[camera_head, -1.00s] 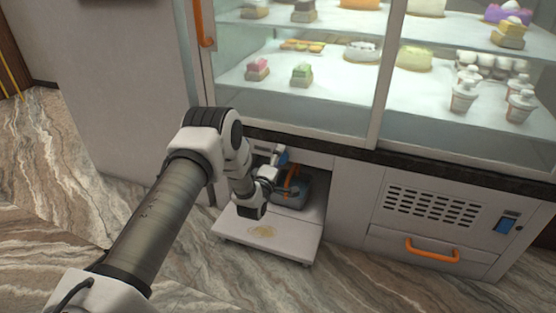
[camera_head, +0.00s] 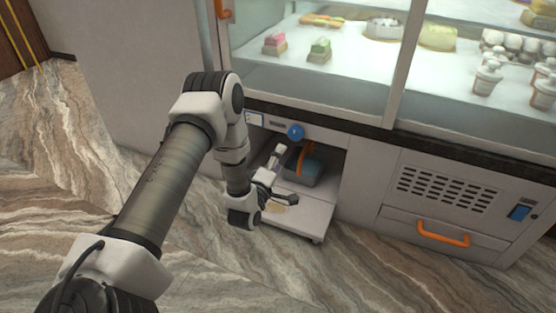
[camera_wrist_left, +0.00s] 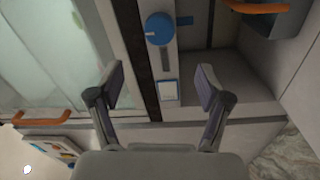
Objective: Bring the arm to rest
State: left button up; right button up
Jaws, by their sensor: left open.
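My left arm comes in from the left in the head view, bent at the elbow, with its forearm hanging down in front of the counter's lower opening. My left gripper (camera_head: 284,178) is open and empty, its fingers spread in front of that opening. In the left wrist view, the two fingers of the left gripper (camera_wrist_left: 160,88) stand wide apart with nothing between them. A blue round knob (camera_head: 295,131) sits on the panel above the opening, apart from the fingers; it also shows in the left wrist view (camera_wrist_left: 160,28). My right gripper is in neither view.
A grey-blue bin (camera_head: 306,168) with an orange handle stands inside the opening, on a pale pull-out shelf (camera_head: 312,219). A vented panel and drawer with an orange handle (camera_head: 443,236) are to the right. The glass sweets case is above. Marble floor in front is clear.

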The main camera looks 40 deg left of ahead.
pick_arm(q)
jog(key=s+d+r+m+g+h+p, duration=0.1)
jog(key=d+m+h+p, duration=0.1)
jog(key=d+p, duration=0.35)
jog(key=s+d+f+m+g+h+p, duration=0.2)
jog(key=s+d+f+m+g+h, duration=0.15)
jog(key=s+d+f+g, duration=0.4)
jog(key=s+d+f+m+g+y, duration=0.15)
jog(key=s+m+g, duration=0.4)
jog(key=s, duration=0.75)
jog(key=s+d+f+m+g, duration=0.35)
jog(key=s+m, duration=0.25)
jog(key=s, duration=0.6)
notch_tip(320, 180, up, 38)
jog(key=m+p, duration=0.1)
jog(key=p, duration=3.7)
jog(key=shift+s+a+r+h, duration=0.25)
jog(key=shift+s+a+h, duration=0.1)
jog(key=shift+a, duration=0.1)
